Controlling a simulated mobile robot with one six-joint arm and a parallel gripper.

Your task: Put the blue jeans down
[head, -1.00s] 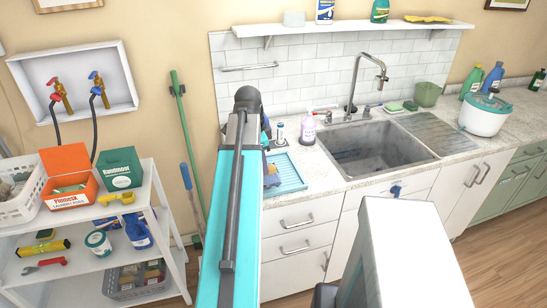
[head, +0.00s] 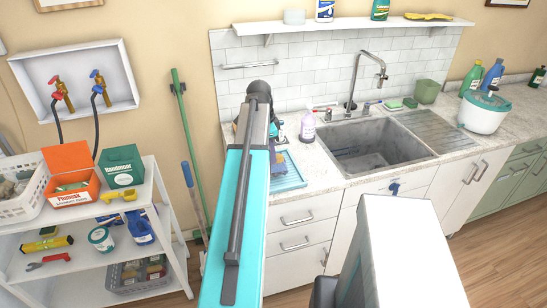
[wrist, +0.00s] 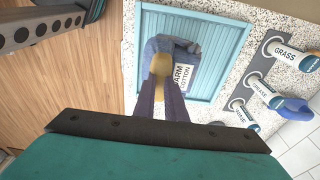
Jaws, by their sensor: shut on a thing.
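The blue jeans are a small grey-blue folded bundle (wrist: 163,43) at the tips of my gripper in the wrist view. My gripper (wrist: 160,65) is shut on them, and its fingers hide part of the cloth. The jeans are over the light-blue ribbed tray (wrist: 220,72); I cannot tell if they touch its floor. A white label reading "WARM COTTON" (wrist: 184,76) shows beside the fingers. In the head view the tray (head: 293,182) lies on the counter left of the sink, and my arm hides part of it.
A grey holder with round labelled slots (wrist: 258,85) stands right of the tray in the wrist view. A white shelf cart (head: 150,175) stands at the left.

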